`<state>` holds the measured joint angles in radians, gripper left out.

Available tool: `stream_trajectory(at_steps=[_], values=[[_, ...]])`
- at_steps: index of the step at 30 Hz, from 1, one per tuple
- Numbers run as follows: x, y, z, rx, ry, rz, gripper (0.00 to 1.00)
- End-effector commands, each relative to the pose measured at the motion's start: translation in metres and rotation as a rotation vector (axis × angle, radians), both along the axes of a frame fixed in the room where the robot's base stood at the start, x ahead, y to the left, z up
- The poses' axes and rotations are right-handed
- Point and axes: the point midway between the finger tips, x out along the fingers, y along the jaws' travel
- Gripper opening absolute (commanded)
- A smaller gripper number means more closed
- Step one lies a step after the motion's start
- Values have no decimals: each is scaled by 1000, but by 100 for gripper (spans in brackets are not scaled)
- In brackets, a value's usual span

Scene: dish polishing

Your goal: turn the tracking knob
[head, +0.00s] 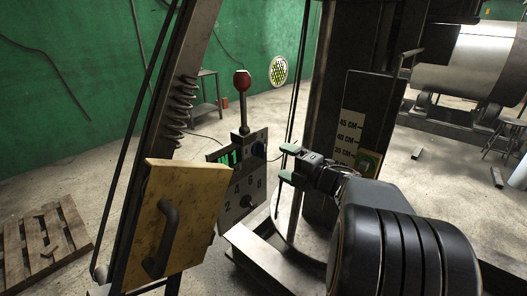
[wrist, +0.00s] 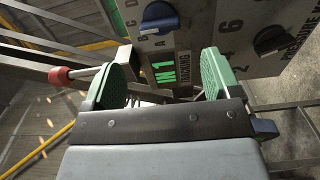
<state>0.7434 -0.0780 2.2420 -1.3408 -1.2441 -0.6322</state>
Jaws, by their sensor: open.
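The grey control panel (head: 237,178) stands near the middle of the head view, with a green display (head: 228,157) and two dark knobs. The upper knob (head: 258,149) appears to be the tracking knob; it also shows in the wrist view as a dark blue knob (wrist: 158,18) among letters, near the TRACKING label. The lower knob (head: 246,201) sits among numbers and also shows in the wrist view (wrist: 272,40). My gripper (head: 285,163) is open and empty, just right of the panel. In the wrist view, the jaws (wrist: 163,75) frame the display, and the tracking knob lies beyond them.
A red-ball lever (head: 242,80) rises from the panel top and shows beside the left jaw in the wrist view (wrist: 58,76). A yellow board with a handle (head: 185,215) stands in front on the left. A metal frame (head: 265,262) lies below the panel.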

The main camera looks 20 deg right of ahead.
Motion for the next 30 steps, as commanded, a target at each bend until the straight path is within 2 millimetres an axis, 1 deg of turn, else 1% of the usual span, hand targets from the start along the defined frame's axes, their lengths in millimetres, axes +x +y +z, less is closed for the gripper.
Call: stream_trajectory(at_steps=[1, 6, 13, 19, 29, 30], values=[[10, 6, 1, 1, 0, 6, 83], [39, 18, 1, 1, 0, 3, 83], [66, 31, 1, 1, 0, 1, 83], [77, 36, 0, 2, 0, -1, 83], [80, 36, 0, 1, 0, -2, 83], [79, 36, 0, 1, 0, -2, 81]])
